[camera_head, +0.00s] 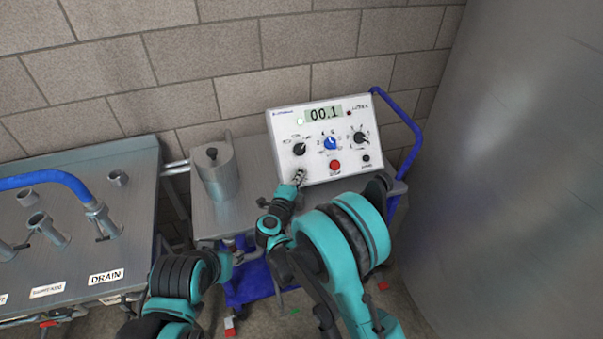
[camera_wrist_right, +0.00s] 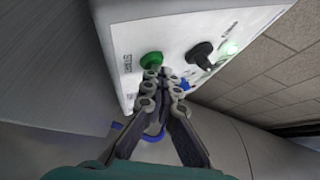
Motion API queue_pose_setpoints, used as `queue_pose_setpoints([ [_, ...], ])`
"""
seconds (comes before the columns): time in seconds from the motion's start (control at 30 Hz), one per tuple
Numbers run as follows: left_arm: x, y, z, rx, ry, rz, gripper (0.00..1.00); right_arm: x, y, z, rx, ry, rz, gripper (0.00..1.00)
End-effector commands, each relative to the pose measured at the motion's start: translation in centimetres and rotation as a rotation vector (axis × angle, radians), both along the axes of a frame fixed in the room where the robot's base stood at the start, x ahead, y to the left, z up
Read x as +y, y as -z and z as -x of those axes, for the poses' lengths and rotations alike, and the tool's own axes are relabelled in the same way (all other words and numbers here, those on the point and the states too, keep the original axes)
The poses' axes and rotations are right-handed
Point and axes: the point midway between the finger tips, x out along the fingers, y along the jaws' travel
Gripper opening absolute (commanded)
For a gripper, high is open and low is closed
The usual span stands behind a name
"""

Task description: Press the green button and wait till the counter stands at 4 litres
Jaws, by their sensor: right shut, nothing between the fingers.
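The white control box (camera_head: 322,140) stands on a steel trolley against the wall. Its counter (camera_head: 324,113) reads 00.1. A red button (camera_head: 335,166) is low on its face. My right gripper (camera_head: 299,177) is shut and empty at the lower left of the face, where it hides the green button in the head view. In the right wrist view the green button (camera_wrist_right: 152,60) shows just beyond the shut fingertips (camera_wrist_right: 158,76). The tips overlap its edge; I cannot tell whether they touch it. My left arm shows at the bottom, but its gripper is not visible.
A green lamp (camera_wrist_right: 229,48) is lit on the panel. Black knobs (camera_head: 299,149) and a blue knob (camera_head: 330,143) sit close by. A steel lidded pot (camera_head: 217,172) stands left of the box. A large steel tank (camera_head: 510,170) bounds the right.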

Motion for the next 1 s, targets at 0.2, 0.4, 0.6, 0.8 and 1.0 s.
queue_pose_setpoints([
  [0.2,0.0,0.0,0.0,0.0,0.0,0.0,0.35,0.0,-0.1,0.1,0.0,-0.001,0.0,0.0],
  [0.4,0.0,-0.3,0.0,0.0,0.0,0.0,0.35,-0.2,-0.8,0.8,0.0,-0.001,0.0,0.0],
  [0.6,0.0,-0.5,0.0,0.0,0.0,0.0,0.35,-0.4,-1.3,1.3,0.0,-0.001,0.0,0.0],
  [0.8,0.0,-0.4,0.0,0.0,0.0,0.0,0.35,-0.4,-1.2,1.3,0.0,-0.001,0.0,0.0],
  [1.0,0.0,-0.6,0.0,0.0,0.0,0.0,0.35,-0.5,-1.6,1.7,0.0,-0.001,0.0,0.0],
])
